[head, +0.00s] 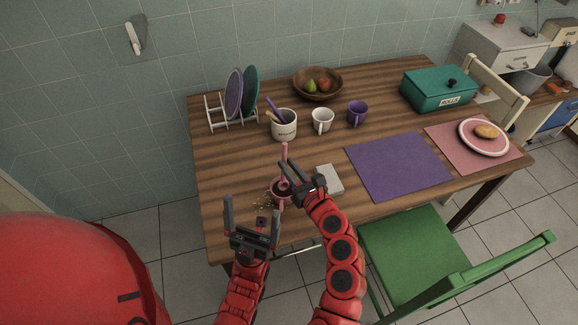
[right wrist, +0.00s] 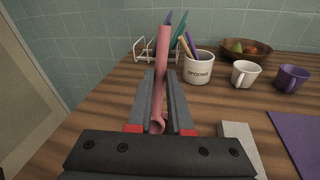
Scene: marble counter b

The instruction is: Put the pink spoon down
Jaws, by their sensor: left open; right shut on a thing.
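The pink spoon (head: 284,152) stands roughly upright in my right gripper (head: 284,184), which is shut on it. In the right wrist view the spoon (right wrist: 163,55) rises between the two fingers, with its lower end down between them. My left gripper (head: 252,212) is open and empty near the table's front left edge. A white jar labelled "SPOONS" (head: 285,131) holds utensils behind the spoon; it also shows in the right wrist view (right wrist: 199,71).
A grey-white block (head: 330,180) lies right of the right gripper. A white mug (head: 321,120), a purple mug (head: 357,113), a plate rack (head: 216,113) and a fruit bowl (head: 317,92) stand behind. A purple mat (head: 398,166) lies empty.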

